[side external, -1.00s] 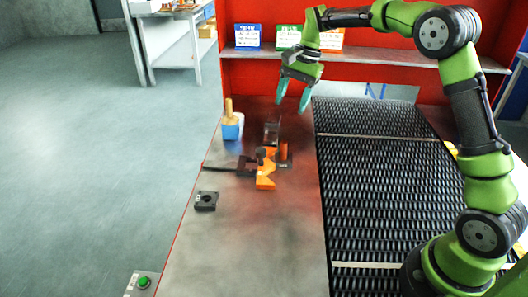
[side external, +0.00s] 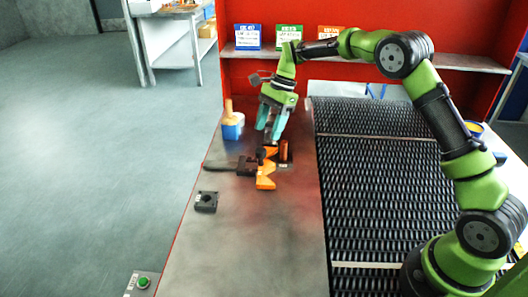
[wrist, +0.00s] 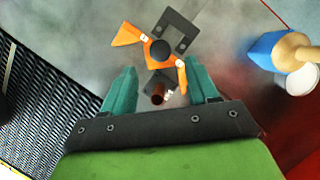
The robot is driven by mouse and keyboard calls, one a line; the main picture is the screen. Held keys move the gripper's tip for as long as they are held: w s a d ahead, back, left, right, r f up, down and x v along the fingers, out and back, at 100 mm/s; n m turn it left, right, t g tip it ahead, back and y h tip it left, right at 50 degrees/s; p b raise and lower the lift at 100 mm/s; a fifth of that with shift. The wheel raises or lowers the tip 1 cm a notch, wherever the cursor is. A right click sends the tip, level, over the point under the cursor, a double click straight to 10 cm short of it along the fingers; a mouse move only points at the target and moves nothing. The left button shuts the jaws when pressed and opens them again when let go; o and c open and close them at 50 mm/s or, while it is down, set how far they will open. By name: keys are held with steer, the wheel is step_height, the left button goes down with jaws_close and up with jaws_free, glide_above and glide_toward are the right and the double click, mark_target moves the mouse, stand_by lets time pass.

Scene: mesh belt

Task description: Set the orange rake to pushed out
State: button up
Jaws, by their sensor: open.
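The orange rake (side external: 265,182) lies on the metal bench beside the belt, with a round black knob (side external: 261,154) and a dark bracket (side external: 245,166) at it. In the wrist view the rake's orange arms (wrist: 127,34) spread to both sides of the black knob (wrist: 160,49), ahead of my fingertips. My gripper (side external: 268,134) is open, pointing down just behind the knob, with teal fingers. In the wrist view my gripper (wrist: 160,75) straddles a brownish upright cylinder (wrist: 157,94) on a dark base. I cannot tell whether the fingers touch anything.
A blue block with a wooden handle (side external: 232,127) stands left of my gripper. A black square holder (side external: 205,201) lies nearer the front. The dark mesh belt (side external: 380,190) runs along the right. A red wall with a shelf (side external: 370,57) stands behind.

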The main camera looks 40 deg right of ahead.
mark_target(262, 149)
steer(key=x, duration=0.6)
steer(key=shift+a+f, duration=0.1)
steer(key=shift+a, duration=0.05)
jaws_close()
